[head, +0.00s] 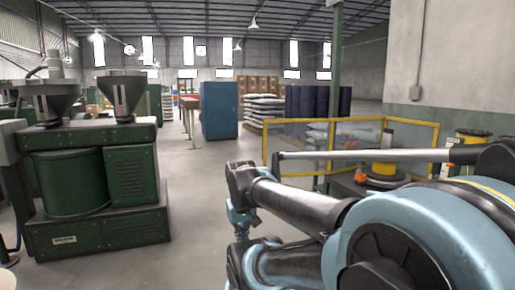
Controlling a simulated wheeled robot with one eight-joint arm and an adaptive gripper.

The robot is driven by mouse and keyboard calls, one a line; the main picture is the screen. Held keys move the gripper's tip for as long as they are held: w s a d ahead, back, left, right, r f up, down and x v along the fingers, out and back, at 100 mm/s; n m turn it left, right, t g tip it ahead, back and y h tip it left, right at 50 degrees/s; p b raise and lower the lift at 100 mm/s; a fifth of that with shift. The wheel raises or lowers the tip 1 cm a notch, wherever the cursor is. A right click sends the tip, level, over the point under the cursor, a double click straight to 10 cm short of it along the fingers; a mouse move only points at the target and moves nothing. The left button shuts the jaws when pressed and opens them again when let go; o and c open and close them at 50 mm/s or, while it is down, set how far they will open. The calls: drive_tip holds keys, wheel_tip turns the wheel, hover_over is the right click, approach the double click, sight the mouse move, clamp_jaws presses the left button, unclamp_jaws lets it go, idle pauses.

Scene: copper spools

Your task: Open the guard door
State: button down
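A yellow-framed guard with clear panels (435,135) stands at the right, beyond my arm. It looks like a machine guard, but I cannot tell which part of it is the door, nor see a handle or hinge. My arm crosses in front of its lower part and hides some of it. My arm reaches from the lower right toward the middle and bends down there. My gripper cannot be made out in this view, so whether it is open or shut does not show.
A yellow and black spool (383,172) is at the guard. Green machines with hoppers (95,180) stand at the left. A blue cabinet (219,110), wrapped pallet stacks (265,108) and dark drums (318,102) stand farther back. The grey floor (200,220) between machines and arm is clear.

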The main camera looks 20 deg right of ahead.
drive_tip(key=w+d+r+h, duration=0.3)
drive_tip(key=w+d+r, duration=0.25)
drive_tip(key=w, duration=0.55)
drive_tip(key=w+d+r+n+t+h, duration=0.1)
drive_tip(key=w+d+r+h, duration=0.4)
drive_tip(key=w, duration=0.6)
drive_tip(key=w+d+r+h, duration=0.1)
drive_tip(key=w+d+r, duration=0.4)
drive_tip(key=w, duration=0.7)
drive_tip(key=w+d+f+n+t+h, duration=0.15)
drive_tip(key=w+h, duration=0.25)
drive_tip(key=w, duration=1.2)
drive_tip(key=w+d+n+t+h, duration=0.1)
drive_tip(key=w+t+h, duration=0.15)
drive_tip(key=w, duration=1.35)
drive_tip(key=w+d+g, duration=0.1)
drive_tip(key=w+d, duration=0.2)
drive_tip(key=d, duration=0.7)
drive_tip(key=shift+s+a+r+h, duration=0.15)
drive_tip(key=shift+s+h, duration=0.3)
drive_tip(key=shift+s, duration=1.35)
drive_tip(key=shift+n, duration=0.25)
